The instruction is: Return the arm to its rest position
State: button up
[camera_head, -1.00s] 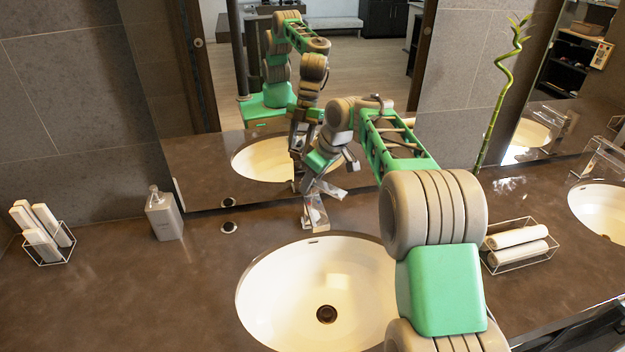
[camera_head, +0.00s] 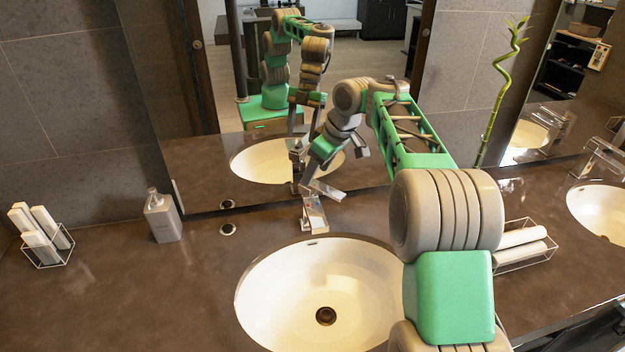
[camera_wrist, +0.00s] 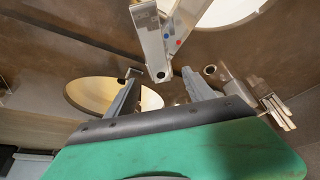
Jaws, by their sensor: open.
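My arm reaches from the lower right over the near sink (camera_head: 262,292), bent at the elbow. My gripper (camera_head: 333,170) hangs just behind the sink, close to the metal faucet (camera_head: 315,212). In the wrist view my gripper (camera_wrist: 159,74) has its two fingers spread wide with nothing held between them. The faucet (camera_wrist: 158,45) shows ahead of the gap between the fingers. I cannot tell the exact clearance between the fingers and the faucet.
A soap dispenser (camera_head: 163,217) and a wire holder with white rolls (camera_head: 43,237) stand on the left counter. A wire basket of rolled towels (camera_head: 522,243) sits right of my arm, partly hidden by it. The mirror (camera_head: 230,165) stands behind the sink. The left counter is mostly clear.

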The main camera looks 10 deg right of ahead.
jog(key=shift+v, duration=1.2)
jog(key=shift+s+a+r, duration=0.1)
jog(key=s+r+m+h, duration=0.15)
jog(key=s+m, duration=0.25)
jog(key=s, duration=0.9)
jog(key=s+d+f+m+h, duration=0.1)
jog(key=s+f, duration=0.3)
jog(key=s, duration=0.4)
jog(key=s+d+f+m+h, duration=0.1)
jog(key=s+d+f+m, duration=0.2)
jog(key=s, duration=0.6)
jog(key=shift+f+m+t, duration=0.3)
jog(key=shift+f+m, duration=0.2)
jog(key=shift+f, duration=0.2)
jog(key=shift+c, duration=0.2)
